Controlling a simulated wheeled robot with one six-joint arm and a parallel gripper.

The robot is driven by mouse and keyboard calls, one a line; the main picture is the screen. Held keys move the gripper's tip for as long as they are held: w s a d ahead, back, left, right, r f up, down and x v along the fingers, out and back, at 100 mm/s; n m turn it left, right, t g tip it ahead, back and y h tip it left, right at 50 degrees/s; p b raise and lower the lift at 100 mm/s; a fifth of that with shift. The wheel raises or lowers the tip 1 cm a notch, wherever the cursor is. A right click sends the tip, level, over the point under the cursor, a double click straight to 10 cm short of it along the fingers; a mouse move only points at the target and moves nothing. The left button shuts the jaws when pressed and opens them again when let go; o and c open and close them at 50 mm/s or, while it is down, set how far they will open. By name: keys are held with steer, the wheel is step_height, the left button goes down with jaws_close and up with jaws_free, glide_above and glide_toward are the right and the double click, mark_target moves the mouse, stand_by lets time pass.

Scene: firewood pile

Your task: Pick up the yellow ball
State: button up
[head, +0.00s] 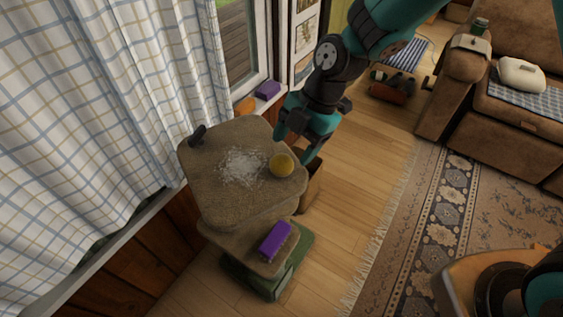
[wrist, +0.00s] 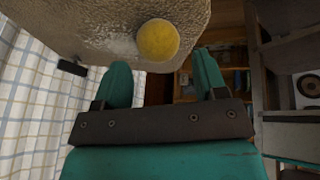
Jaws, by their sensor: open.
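The yellow ball (head: 282,165) rests on the upper carpeted platform (head: 215,190), near its right edge. In the wrist view the ball (wrist: 158,40) is at the upper middle, beyond the fingertips and roughly between them. My gripper (head: 292,137) is just behind the ball in the head view, close to the platform's edge. In the wrist view my gripper (wrist: 162,72) has its two teal fingers spread apart with nothing between them. I cannot tell the exact gap between fingers and ball.
A dark small object (head: 197,135) and whitish scraps (head: 242,167) are on the platform. A purple block (head: 274,240) lies on the lower step, another (head: 268,90) on the windowsill. The checked curtain (head: 90,110) hangs at left. Wooden floor (head: 345,190) is open to the right.

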mark_target(286, 156)
steer(key=p+x, duration=0.1)
steer(key=x, duration=0.4)
steer(key=shift+a, duration=0.2)
steer(key=c, duration=0.7)
steer(key=shift+r, duration=0.1)
